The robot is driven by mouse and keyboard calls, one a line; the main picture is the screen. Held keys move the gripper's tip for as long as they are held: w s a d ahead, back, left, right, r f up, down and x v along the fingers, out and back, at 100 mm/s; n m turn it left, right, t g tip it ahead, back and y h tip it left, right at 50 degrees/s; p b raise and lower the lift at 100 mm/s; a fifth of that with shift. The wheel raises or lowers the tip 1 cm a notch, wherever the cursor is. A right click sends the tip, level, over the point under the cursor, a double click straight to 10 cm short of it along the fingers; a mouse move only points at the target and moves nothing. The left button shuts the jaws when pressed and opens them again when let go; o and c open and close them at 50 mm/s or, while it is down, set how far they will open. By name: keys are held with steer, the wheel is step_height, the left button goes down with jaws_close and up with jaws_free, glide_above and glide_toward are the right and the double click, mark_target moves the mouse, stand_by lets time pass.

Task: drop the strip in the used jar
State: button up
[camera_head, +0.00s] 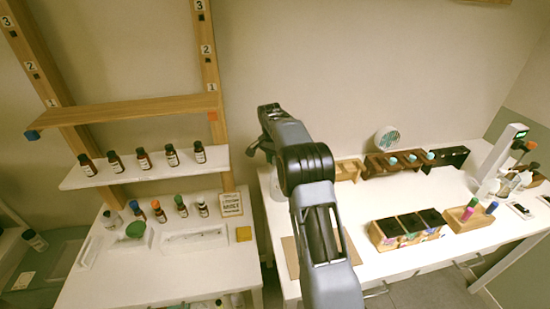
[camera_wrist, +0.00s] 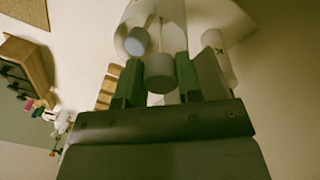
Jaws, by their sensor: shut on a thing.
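A second pale round-ended piece (camera_wrist: 137,41) and a white tube with a dark letter (camera_wrist: 218,50) are close beyond the fingers. A broad white form lies behind them. I cannot tell which thing is the used jar. In the head view my arm reaches up over the left end of the right table, and my fingers are not clear there.
The right table (camera_head: 400,265) holds a dark-topped box (camera_head: 408,232), a wooden block with markers (camera_head: 467,217) and wooden racks (camera_head: 395,163) at the back. Left of my arm, a shelf (camera_head: 120,178) carries several small bottles, with more on the counter below.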

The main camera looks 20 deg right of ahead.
steer(key=shift+f, duration=0.15)
steer(key=o, duration=0.8)
steer(key=shift+o, duration=0.2)
step_height(320, 180, up, 14)
steer(key=a+p, duration=0.1)
steer(key=shift+w+a, duration=0.15)
steer(key=shift+w, duration=0.2)
steer(key=shift+f, duration=0.1)
